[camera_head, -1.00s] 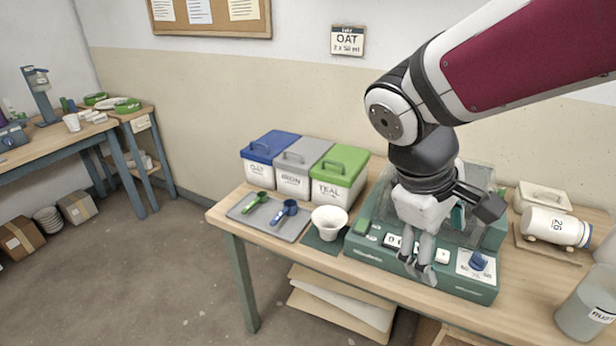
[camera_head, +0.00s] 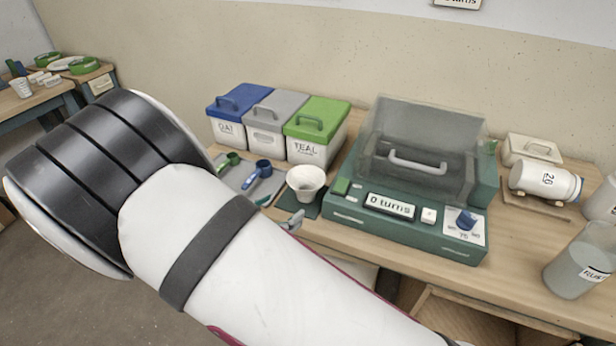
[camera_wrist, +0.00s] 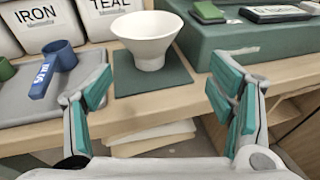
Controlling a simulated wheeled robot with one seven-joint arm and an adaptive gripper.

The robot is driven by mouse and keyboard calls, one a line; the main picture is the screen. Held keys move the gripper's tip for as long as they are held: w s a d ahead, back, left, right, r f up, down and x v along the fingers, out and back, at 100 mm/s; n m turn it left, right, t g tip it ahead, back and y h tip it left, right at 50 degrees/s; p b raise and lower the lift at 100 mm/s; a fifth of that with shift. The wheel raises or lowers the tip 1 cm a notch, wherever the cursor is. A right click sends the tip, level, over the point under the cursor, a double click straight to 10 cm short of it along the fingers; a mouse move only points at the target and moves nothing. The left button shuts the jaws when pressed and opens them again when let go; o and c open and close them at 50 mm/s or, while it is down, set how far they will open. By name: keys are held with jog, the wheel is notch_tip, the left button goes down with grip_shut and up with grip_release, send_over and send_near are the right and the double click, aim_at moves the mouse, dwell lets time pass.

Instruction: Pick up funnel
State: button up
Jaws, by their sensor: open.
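The funnel is a white, wide-mouthed cone (camera_head: 306,182) standing upright on a dark green mat (camera_head: 308,208) near the table's front edge. In the wrist view the funnel (camera_wrist: 148,38) is at the top, left of centre, on its mat (camera_wrist: 178,80). My gripper (camera_wrist: 160,85) is open and empty, with its teal-padded fingers to either side below the funnel in the picture. The fingers do not touch the funnel. In the head view my arm hides most of the gripper; only a fingertip (camera_head: 294,220) shows just in front of the mat.
A green machine (camera_head: 410,232) with a clear lid stands right of the funnel. A grey tray (camera_wrist: 20,108) with a blue scoop (camera_wrist: 60,58) and a green scoop (camera_head: 229,162) lies left. Lidded buckets (camera_head: 316,150) stand behind. The table's front edge (camera_wrist: 150,110) is close to my fingers.

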aim_at(306, 189)
jog(key=shift+n+t, duration=0.4)
jog(key=x, duration=0.4)
jog(key=a+f+x, duration=0.1)
jog(key=x, duration=0.3)
jog(key=f+x, duration=0.1)
jog(key=x, duration=0.4)
jog(key=shift+w+a, duration=0.3)
jog(key=shift+w, duration=0.05)
jog(key=shift+r, duration=0.1)
jog(key=c, duration=1.5)
